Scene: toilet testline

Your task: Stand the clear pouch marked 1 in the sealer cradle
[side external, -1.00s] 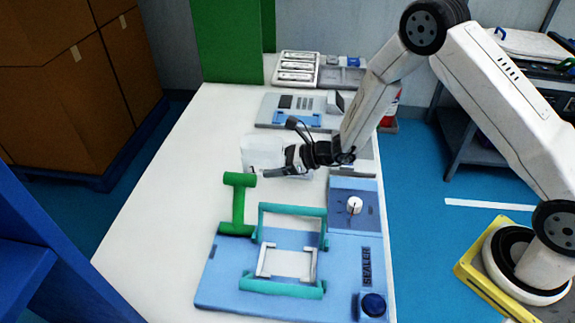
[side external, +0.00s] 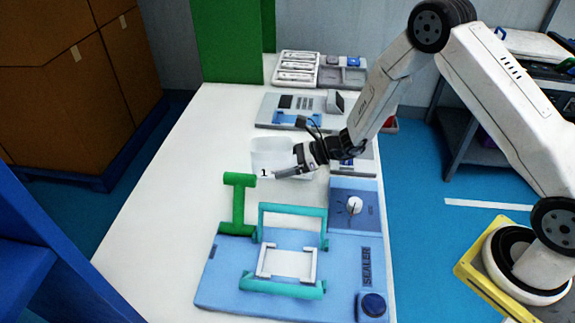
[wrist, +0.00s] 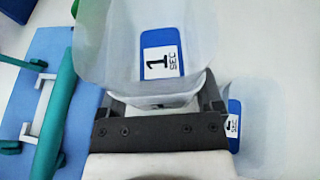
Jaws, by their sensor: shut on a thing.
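The clear pouch marked 1 (side external: 272,152) is held at the end of my gripper (side external: 290,165), above the white table behind the sealer. In the wrist view the pouch (wrist: 195,50) rises open-looking between my gripper's fingers (wrist: 158,106), with a blue "1 SEC" label (wrist: 161,55). My gripper is shut on its lower part. The blue sealer (side external: 225,285) stands at the front, with teal bars around its pale cradle frame (side external: 287,278). The cradle is empty. Part of the sealer (wrist: 35,95) shows at the left of the wrist view.
A second blue-labelled clear piece (wrist: 235,122) shows partly hidden beyond my gripper. A green handle-shaped part (side external: 238,205) stands at the sealer's back left. A grey device (side external: 290,110) and a tray of tubes (side external: 297,68) are farther back. The table's left side is clear.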

